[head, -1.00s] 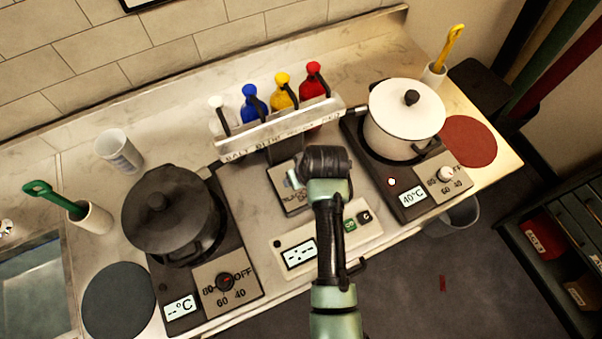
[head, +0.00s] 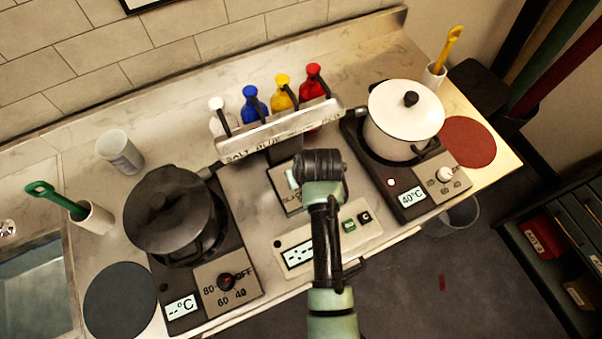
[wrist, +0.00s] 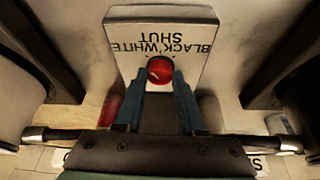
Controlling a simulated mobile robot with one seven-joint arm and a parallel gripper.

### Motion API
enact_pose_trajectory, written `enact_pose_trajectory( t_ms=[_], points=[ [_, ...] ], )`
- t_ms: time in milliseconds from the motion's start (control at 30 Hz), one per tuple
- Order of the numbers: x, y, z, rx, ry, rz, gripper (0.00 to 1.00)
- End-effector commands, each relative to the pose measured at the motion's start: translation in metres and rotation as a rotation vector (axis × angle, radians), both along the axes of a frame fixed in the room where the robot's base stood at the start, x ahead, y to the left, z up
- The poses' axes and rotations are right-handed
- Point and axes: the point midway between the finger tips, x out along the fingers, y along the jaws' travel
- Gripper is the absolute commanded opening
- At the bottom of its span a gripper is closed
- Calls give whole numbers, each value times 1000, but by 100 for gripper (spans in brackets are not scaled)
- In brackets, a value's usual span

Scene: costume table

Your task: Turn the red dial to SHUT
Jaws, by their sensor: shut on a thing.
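The red dial (wrist: 160,70) is on a pale panel (wrist: 195,72) in the wrist view. The panel carries the words BLACK, WHITE and SHUT, upside down in that view. My gripper (wrist: 158,84) is shut on the red dial, with one blue-grey finger on each side of it. I cannot make out clearly which word the dial's mark points to. In the head view, the panel (head: 279,196) shows partly beside my wrist, and my arm hides the red dial and the fingertips.
A shelf (head: 275,132) with several coloured bottles stands behind the panel. A black pot (head: 170,215) on a hotplate is at left, a white pot (head: 400,120) on another at right. A control box (head: 297,257) lies in front, partly behind my arm.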

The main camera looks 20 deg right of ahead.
Motion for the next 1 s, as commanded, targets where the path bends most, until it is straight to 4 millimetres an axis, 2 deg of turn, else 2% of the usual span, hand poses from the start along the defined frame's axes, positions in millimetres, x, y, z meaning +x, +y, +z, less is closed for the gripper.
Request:
enact_pose_trajectory(
  t_ms=[600, 1000],
  points=[
    [2, 5, 1, -1, -1, -481, 0],
    [3, 5, 0, 0, -1, -666, 0]
  ],
)
